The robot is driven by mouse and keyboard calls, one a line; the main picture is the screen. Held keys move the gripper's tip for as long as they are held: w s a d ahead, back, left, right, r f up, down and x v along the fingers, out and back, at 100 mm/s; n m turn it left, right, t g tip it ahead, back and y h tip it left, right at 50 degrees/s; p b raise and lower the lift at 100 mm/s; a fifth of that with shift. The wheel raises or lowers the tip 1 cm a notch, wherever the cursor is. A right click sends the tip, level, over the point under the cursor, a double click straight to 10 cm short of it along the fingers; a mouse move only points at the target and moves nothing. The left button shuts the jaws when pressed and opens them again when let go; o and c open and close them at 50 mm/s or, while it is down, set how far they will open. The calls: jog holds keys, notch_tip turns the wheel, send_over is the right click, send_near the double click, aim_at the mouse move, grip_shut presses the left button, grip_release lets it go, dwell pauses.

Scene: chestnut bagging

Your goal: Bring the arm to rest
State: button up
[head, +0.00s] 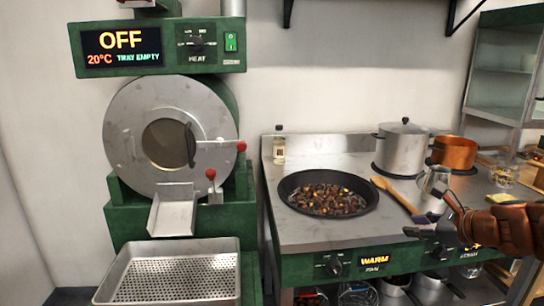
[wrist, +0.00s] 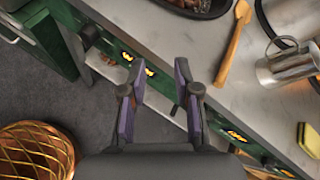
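My gripper (head: 428,222) is at the right of the head view, in front of the stove's front edge. Its reddish-brown arm reaches in from the right edge. In the wrist view the two purple-padded fingers (wrist: 158,95) stand apart with nothing between them, so it is open and empty. Behind them are the counter's front edge and the grey floor.
A pan of chestnuts (head: 328,193), a wooden spoon (head: 393,194), a metal pitcher (head: 433,190), a steel pot (head: 402,148) and a copper pot (head: 454,152) stand on the stove. The roaster (head: 115,165) reads OFF, above an empty perforated tray (head: 235,252). A woven basket (wrist: 35,150) sits lower left.

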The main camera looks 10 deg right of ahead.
jog(key=s+a+f+n+g+y, duration=0.1)
jog(key=s+a+f+n+g, duration=0.3)
jog(key=a, duration=0.4)
jog(key=s+a+f+n+g+y, duration=0.1)
jog(key=s+a+f+n, duration=0.15)
jog(key=a+n, duration=0.45)
jog(key=s+a+f+n+g, duration=0.3)
jog(key=s+a+n, duration=0.15)
jog(key=a, duration=0.55)
jog(key=s+d+f+n+g+h, duration=0.1)
jog(key=s+f+n+g+h, duration=0.2)
jog(key=s+n, duration=0.5)
jog(key=s+d+f+n+g+h, duration=0.1)
jog(key=s+f+n+g+h, duration=0.2)
jog(key=s, duration=0.9)
jog(key=s+p+v, duration=0.2)
jog(key=p+v, duration=0.7)
jog(key=v, duration=0.1)
jog(key=s+d+r+p+v, duration=0.1)
jog(key=s+p+v, duration=0.1)
jog(key=p+v, duration=0.7)
jog(key=shift+r+n+t+y+p, duration=0.35)
jog(key=shift+r+n+t+y, duration=0.1)
jog(key=shift+r, duration=0.15)
